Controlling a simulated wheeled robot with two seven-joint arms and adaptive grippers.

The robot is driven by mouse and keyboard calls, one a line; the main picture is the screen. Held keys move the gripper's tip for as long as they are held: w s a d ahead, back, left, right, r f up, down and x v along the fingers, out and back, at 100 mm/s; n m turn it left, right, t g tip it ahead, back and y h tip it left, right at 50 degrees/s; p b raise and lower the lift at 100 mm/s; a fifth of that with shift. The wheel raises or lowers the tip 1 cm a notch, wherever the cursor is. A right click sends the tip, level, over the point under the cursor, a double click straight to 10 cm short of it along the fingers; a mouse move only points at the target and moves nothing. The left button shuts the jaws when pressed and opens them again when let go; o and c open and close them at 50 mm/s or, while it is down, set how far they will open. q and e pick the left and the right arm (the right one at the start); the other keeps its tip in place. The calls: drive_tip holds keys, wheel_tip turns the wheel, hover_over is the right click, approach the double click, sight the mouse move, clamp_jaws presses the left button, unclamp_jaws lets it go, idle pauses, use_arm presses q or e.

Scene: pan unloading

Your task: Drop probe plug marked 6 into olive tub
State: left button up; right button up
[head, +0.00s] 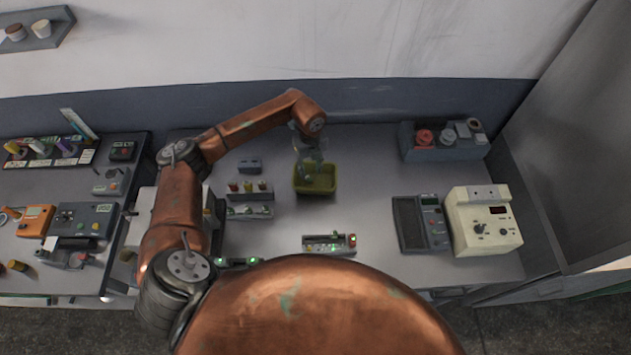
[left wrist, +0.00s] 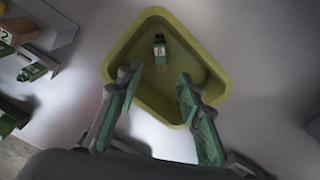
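The olive tub (head: 317,190) stands on the middle of the bench, and its rim also shows in the left wrist view (left wrist: 113,66). A green plug (left wrist: 159,47) with a white label and a coppery end shows inside the tub, apart from my fingers. The mark on its label is too small to read surely. My left gripper (head: 312,158) is above the tub at its far side. In the left wrist view its fingers (left wrist: 158,80) are spread with nothing between them. My right gripper is not in view.
A rack with several plugs (head: 248,190) stands left of the tub. A small panel with green lights (head: 330,243) lies in front. A grey bin (head: 443,143) stands at the back right, a cream instrument (head: 482,225) at the right. Bench between tub and instruments is clear.

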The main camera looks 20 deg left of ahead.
use_arm(q)
wheel_tip(320, 180, up, 12)
idle(0.6)
drive_tip(key=shift+w+d, duration=0.1)
drive_tip(key=shift+w, duration=0.05)
